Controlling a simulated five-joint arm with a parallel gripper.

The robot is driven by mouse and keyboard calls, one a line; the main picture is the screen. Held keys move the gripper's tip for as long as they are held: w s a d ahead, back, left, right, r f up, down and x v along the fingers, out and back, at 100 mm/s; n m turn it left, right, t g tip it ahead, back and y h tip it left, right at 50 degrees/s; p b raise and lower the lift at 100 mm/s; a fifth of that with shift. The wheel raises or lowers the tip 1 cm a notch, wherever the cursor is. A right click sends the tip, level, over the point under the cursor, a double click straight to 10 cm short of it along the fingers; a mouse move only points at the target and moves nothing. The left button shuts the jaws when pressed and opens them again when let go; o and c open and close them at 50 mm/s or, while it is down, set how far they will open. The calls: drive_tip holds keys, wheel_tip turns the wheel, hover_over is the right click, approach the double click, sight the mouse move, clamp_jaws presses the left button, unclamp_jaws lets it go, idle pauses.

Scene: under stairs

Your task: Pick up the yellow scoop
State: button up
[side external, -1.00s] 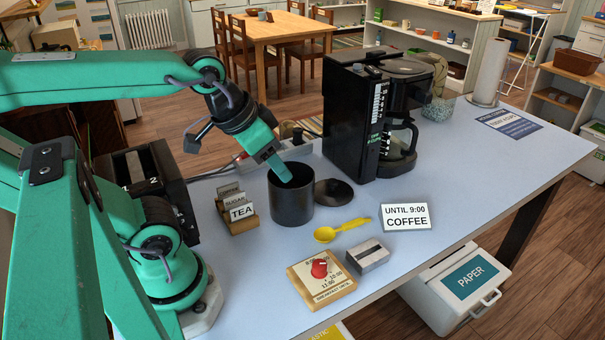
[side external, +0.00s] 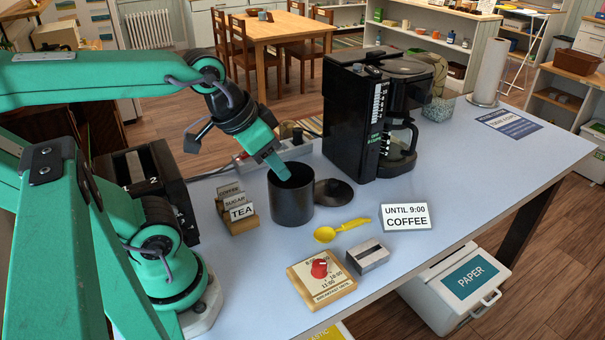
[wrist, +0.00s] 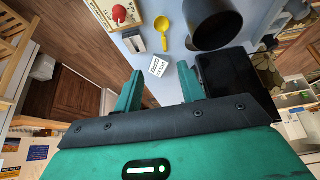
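The yellow scoop (side external: 325,235) lies flat on the blue-grey counter, bowl toward the left and handle toward the upper right. In the wrist view the scoop (wrist: 163,25) is near the top edge, beyond the fingertips. My gripper (side external: 285,173) is in the air and appears in front of the black canister's mouth in the side view. In the wrist view my gripper (wrist: 160,84) has its two green fingers spread apart with nothing between them. It is clear of the scoop.
The open black canister (side external: 291,205) stands beside the scoop, its lid (side external: 334,192) to its right. A coffee sign (side external: 405,216), a grey metal block (side external: 368,257) and a red-knob dial board (side external: 321,279) surround the scoop. The coffee maker (side external: 355,125) stands behind.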

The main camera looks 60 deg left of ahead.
drive_tip(key=shift+w, duration=0.1)
drive_tip(key=g, duration=0.6)
hover_over(349, 224)
drive_tip(key=shift+m, duration=0.4)
wheel_tip(349, 224, down, 15)
drive_tip(key=shift+f, duration=0.2)
drive_tip(key=shift+w+f, duration=0.1)
drive_tip(key=shift+f, duration=1.55)
drive_tip(key=shift+f, duration=2.6)
